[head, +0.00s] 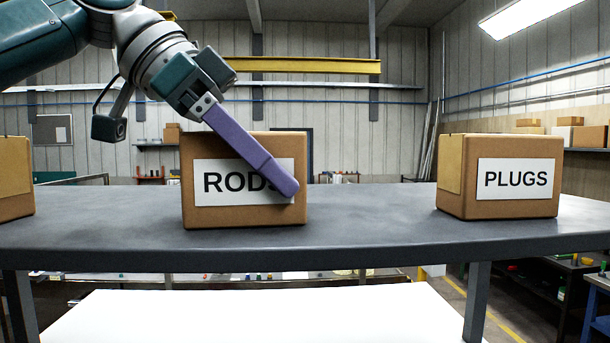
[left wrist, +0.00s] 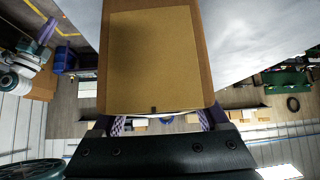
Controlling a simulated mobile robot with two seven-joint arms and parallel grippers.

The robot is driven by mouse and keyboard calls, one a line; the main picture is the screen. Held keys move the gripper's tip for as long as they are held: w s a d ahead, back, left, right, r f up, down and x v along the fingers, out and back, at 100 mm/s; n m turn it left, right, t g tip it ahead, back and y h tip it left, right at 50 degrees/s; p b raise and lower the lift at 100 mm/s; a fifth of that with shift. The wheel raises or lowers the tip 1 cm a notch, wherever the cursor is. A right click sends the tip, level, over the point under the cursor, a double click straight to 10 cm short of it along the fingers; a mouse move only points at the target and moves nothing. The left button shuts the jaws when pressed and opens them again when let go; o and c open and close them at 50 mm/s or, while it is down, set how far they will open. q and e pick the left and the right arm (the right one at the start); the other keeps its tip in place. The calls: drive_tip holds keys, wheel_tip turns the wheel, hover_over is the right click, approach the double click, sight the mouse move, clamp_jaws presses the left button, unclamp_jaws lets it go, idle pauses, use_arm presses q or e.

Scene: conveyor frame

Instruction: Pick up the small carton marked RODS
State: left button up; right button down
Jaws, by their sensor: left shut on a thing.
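The small carton marked RODS (head: 232,215) is a brown box with a white label, upright on the grey conveyor top in the middle of the head view. My left gripper (head: 284,186) comes down from the upper left, and one purple finger lies across the label's right part, hiding the end of the word. The other finger is hidden behind the carton. In the left wrist view the carton's tan-taped face (left wrist: 152,60) fills the middle, with purple finger parts (left wrist: 210,115) at both sides. The left gripper is shut on this carton. My right gripper is not clearly seen.
A carton marked PLUGS (head: 497,205) stands to the right on the grey top (head: 370,225). Part of another carton (head: 14,180) shows at the left edge. The top is clear between the cartons. A white surface (head: 250,318) lies below the front edge.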

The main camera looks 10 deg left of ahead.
use_arm(q)
clamp_jaws()
drive_tip(key=shift+r, duration=0.15)
